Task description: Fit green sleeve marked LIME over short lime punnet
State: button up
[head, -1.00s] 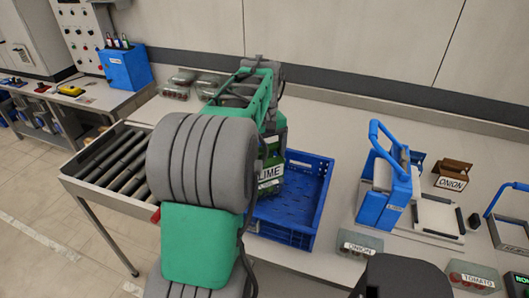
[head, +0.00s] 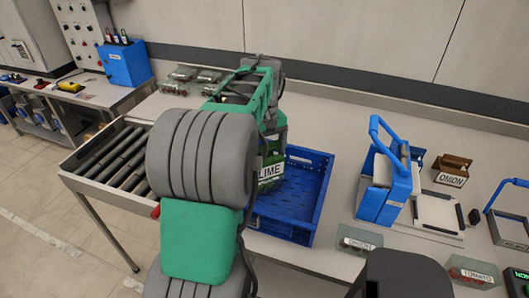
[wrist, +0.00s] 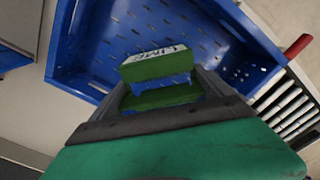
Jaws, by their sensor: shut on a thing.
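My gripper (wrist: 163,95) is shut on the green sleeve marked LIME (wrist: 157,66), which hangs over the blue crate. In the wrist view blue crate floor shows through a gap in the sleeve. In the head view the sleeve's white LIME label (head: 270,172) faces the camera, just right of my grey arm joint, at the left part of the crate. My arm hides much of the sleeve and the gripper. I cannot make out the short lime punnet or tell whether anything is inside the sleeve.
The blue crate (head: 322,198) stands on the bench beside a roller conveyor (head: 115,160). Right of it are a blue handled fixture (head: 385,195), a brown ONION sleeve (head: 452,171), and ONION (head: 358,239) and TOMATO (head: 472,271) punnets. Several clear punnets (head: 190,80) sit at the back.

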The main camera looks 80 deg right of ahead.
jog(key=shift+f, duration=0.15)
jog(key=shift+f+b, duration=0.95)
jog(key=shift+f, duration=0.65)
jog(key=shift+f+b, duration=0.7)
jog(key=shift+f, duration=0.55)
